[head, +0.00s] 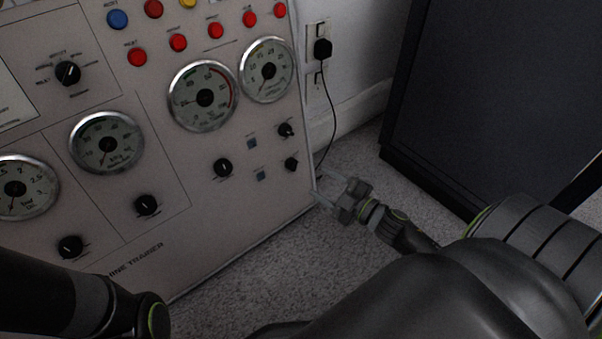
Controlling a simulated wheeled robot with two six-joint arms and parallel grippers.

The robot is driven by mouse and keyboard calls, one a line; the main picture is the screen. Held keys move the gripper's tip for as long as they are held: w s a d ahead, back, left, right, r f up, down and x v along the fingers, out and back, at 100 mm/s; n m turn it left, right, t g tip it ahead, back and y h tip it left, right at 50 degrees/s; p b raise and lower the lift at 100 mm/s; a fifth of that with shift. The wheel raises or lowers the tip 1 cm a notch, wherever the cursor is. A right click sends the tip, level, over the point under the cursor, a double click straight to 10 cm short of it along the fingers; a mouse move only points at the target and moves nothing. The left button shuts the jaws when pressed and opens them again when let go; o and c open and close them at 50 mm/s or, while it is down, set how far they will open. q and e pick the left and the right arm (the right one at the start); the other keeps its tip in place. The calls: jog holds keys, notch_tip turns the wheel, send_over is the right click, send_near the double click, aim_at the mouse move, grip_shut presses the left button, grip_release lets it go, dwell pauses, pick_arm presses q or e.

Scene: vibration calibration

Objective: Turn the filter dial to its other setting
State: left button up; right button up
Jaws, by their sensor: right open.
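A pale upright trainer panel (215,225) fills the left half of the head view. It carries several black dials: one at upper left (67,73), one at lower middle (222,168), one below the gauges (147,205), one at lower left (70,247), and two near the right edge (285,130). The labels are too small to read, so I cannot tell which is the filter dial or its setting. My right gripper (328,188) is open and empty, just beyond the panel's lower right edge, apart from the dials. My left arm shows at bottom left; its gripper is not visible.
Round gauges (204,97) and red buttons (137,57) fill the panel's upper part. A black plug (323,50) with a hanging cord sits in a wall socket. A dark cabinet (490,90) stands at right. Grey carpet (245,285) lies below the panel.

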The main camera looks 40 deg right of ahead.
aim_at(293, 165)
jog(key=x, duration=0.8)
jog(key=shift+b, duration=0.3)
jog(key=c, duration=1)
